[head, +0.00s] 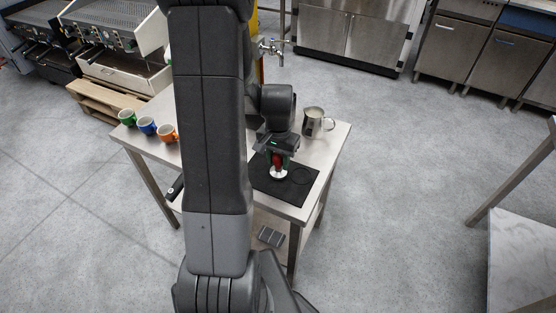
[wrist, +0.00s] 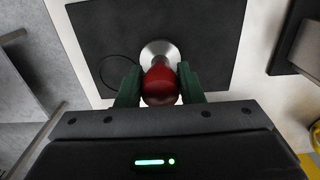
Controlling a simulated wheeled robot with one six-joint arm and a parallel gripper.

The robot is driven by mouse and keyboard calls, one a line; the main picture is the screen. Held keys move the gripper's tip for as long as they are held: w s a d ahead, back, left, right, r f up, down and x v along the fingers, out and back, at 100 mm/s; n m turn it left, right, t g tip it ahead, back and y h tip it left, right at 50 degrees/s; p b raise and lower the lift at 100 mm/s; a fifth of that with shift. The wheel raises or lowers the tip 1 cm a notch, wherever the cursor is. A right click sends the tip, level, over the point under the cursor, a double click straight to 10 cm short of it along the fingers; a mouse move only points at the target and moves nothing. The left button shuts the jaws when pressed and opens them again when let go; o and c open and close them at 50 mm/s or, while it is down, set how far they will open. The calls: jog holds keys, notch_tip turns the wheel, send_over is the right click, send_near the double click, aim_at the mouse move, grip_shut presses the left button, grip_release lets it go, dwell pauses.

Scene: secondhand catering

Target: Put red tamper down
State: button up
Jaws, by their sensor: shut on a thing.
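The red tamper (wrist: 160,84) has a red handle and a round metal base. My gripper (wrist: 160,88) is shut on its red handle, with a green finger on each side. The tamper is upright over the black mat (wrist: 205,32), base downward; I cannot tell whether the base touches the mat. In the head view the red tamper (head: 278,172) shows below my gripper (head: 278,158), over the black mat (head: 290,193) near the table's front corner. A thin ring outline shows on the mat beside the tamper.
A metal pitcher (head: 314,122) stands behind the mat on the steel table (head: 335,147). Green (head: 127,118), blue (head: 147,126) and orange (head: 168,134) cups stand along the table's left edge. My arm hides the table's middle.

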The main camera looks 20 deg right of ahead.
jog(key=shift+f, duration=0.15)
jog(key=shift+f, duration=0.2)
jog(key=o, duration=1.2)
notch_tip(320, 180, up, 12)
jog(key=shift+r+p, duration=0.2)
jog(key=shift+p, duration=0.1)
